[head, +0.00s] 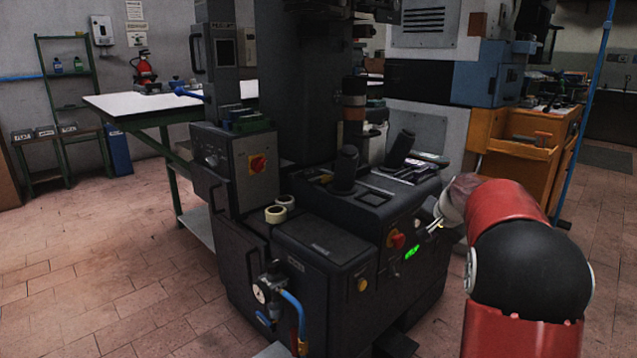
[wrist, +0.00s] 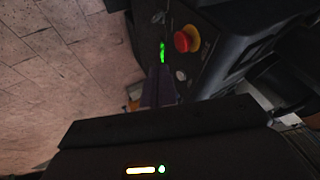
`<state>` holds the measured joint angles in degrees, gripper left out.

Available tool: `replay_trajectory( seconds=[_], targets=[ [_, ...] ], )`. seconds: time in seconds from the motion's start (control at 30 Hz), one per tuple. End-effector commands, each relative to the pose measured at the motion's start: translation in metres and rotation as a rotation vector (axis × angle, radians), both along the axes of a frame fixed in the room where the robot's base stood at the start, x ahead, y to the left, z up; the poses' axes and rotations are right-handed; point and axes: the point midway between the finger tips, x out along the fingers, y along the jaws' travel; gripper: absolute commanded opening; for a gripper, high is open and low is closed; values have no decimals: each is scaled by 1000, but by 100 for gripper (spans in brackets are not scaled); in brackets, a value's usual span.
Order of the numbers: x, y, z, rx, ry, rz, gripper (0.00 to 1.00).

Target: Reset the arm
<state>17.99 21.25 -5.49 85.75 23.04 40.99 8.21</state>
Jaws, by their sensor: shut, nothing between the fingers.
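My red and black arm reaches in from the lower right of the head view. My gripper (head: 434,226) is beside the right front of the black heel press (head: 325,240), partly hidden behind my arm. In the wrist view my gripper's dark fingers (wrist: 158,86) are together, with nothing visible between them. They point toward the press's front panel, close to its green display (wrist: 162,51) and red emergency knob (wrist: 186,40). I cannot tell whether the fingers touch the panel.
A yellow button (head: 362,285), a gauge (head: 262,292) and a blue hose (head: 293,304) are on the press's front. Two tape rolls (head: 280,209) lie on its ledge. An orange cabinet (head: 520,165) stands behind my arm. The tiled floor at left is clear.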

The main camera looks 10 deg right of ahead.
Motion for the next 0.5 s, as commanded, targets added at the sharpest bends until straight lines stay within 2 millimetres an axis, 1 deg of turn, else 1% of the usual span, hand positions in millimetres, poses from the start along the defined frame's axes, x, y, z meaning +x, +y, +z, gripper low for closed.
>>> replay_trajectory(
  seconds=[0.03,0.07,0.1,0.17,0.2,0.23,0.27,0.3,0.37,0.4,0.47,0.5],
  targets=[
    [-13,16,13,-10,-1,28,0],
    [-22,25,19,-19,3,48,0],
    [-38,39,27,-31,8,78,0],
    [-65,62,37,-55,18,129,0],
    [-84,77,43,-73,26,166,0],
    [-100,88,47,-84,33,192,0],
    [-115,98,49,-99,39,219,0],
    [-135,112,52,-118,46,255,0],
    [-167,129,54,-148,57,308,0],
    [-189,140,53,-169,65,342,0],
    [-221,155,50,-201,76,395,0],
    [-242,163,46,-225,83,430,0]
  ],
)
